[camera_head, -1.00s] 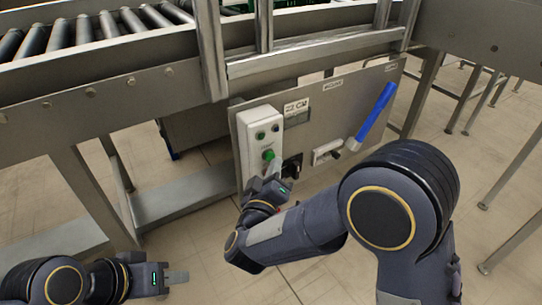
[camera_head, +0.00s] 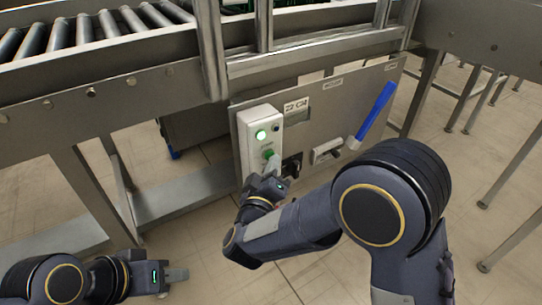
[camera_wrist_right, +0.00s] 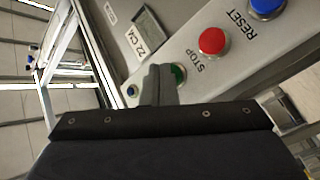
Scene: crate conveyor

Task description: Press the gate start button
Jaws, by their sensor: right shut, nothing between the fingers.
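A pale control box (camera_head: 246,143) is mounted on the grey panel under the conveyor. Its green button (camera_head: 268,153) is low on the face, and a lamp (camera_head: 261,134) above it glows bright green. In the right wrist view the green button (camera_wrist_right: 179,74) is partly hidden behind the fingers. My right gripper (camera_head: 273,164) is shut and empty, its tips at or very close to the button; I cannot tell whether they touch. It also shows in the right wrist view (camera_wrist_right: 158,82). My left gripper (camera_head: 177,275) hangs far from the box at lower left; its opening is unclear.
In the right wrist view, a red STOP button (camera_wrist_right: 212,41) and a blue RESET button (camera_wrist_right: 267,4) sit beside the green one. A blue lever (camera_head: 376,112) sticks out from the panel on the right. Roller conveyor (camera_head: 85,32) and its legs stand behind.

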